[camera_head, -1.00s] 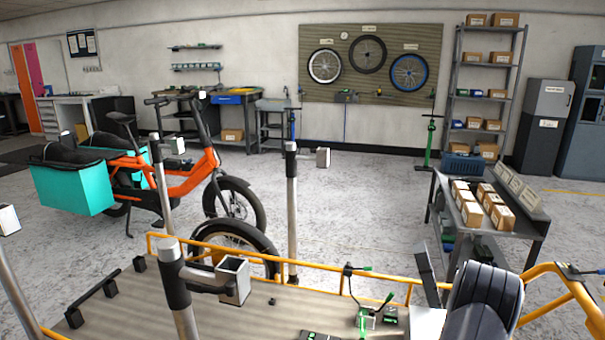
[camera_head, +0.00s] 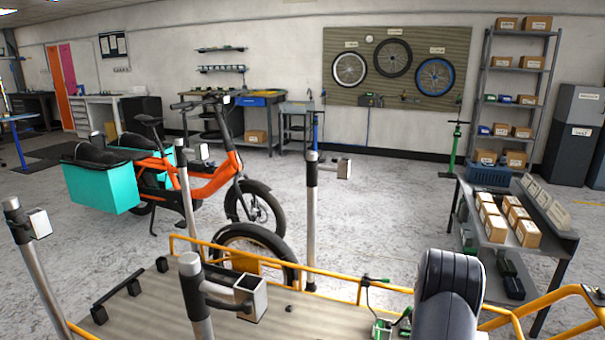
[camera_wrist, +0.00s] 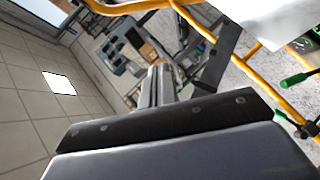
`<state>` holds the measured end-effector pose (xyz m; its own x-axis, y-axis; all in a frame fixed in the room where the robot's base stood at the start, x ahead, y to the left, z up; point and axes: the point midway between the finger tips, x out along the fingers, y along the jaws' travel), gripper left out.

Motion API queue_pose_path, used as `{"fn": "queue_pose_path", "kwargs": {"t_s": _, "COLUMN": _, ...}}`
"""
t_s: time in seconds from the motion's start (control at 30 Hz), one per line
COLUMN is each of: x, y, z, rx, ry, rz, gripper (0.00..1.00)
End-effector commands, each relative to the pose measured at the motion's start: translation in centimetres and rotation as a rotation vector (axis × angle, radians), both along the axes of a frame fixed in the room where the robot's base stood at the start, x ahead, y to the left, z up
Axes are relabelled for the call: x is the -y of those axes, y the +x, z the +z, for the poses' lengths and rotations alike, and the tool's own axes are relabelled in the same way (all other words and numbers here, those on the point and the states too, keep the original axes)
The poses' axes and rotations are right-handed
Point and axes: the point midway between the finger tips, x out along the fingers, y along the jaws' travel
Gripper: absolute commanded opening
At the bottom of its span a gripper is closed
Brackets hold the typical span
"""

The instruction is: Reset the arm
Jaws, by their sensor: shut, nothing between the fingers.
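My gripper (camera_wrist: 156,78) shows in the wrist view, its two fingers together and nothing between them. The wrist view is strongly tilted, with ceiling panels on the left and a yellow tube frame at the upper right. The fingers are clear of the frame. In the head view a dark, rounded link of my arm (camera_head: 448,290) stands at the lower right, in front of the cargo bike's yellow rail (camera_head: 335,274). My gripper itself cannot be made out there.
A wooden cargo deck (camera_head: 150,309) with upright posts (camera_head: 311,225) lies close in front. A cart (camera_head: 558,238) with small boxes stands at right. An orange bike (camera_head: 200,175) with teal panniers stands at left. Open floor (camera_head: 385,205) lies beyond the rail.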

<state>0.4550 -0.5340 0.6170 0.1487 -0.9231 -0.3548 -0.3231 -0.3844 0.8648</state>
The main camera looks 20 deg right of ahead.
Motion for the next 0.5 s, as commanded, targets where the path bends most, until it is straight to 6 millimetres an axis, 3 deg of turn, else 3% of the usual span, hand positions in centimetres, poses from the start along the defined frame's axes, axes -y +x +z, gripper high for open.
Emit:
{"fn": "queue_pose_path", "kwargs": {"t_s": 0.2, "x": -2.4, "y": 2.1, "z": 0.5, "rx": -0.095, "ry": -0.116, "rz": 0.003, "gripper": 0.0}}
{"fn": "queue_pose_path", "kwargs": {"t_s": 0.5, "x": -3.7, "y": 3.1, "z": 1.1, "rx": -0.153, "ry": -0.183, "rz": 0.0, "gripper": 0.0}}
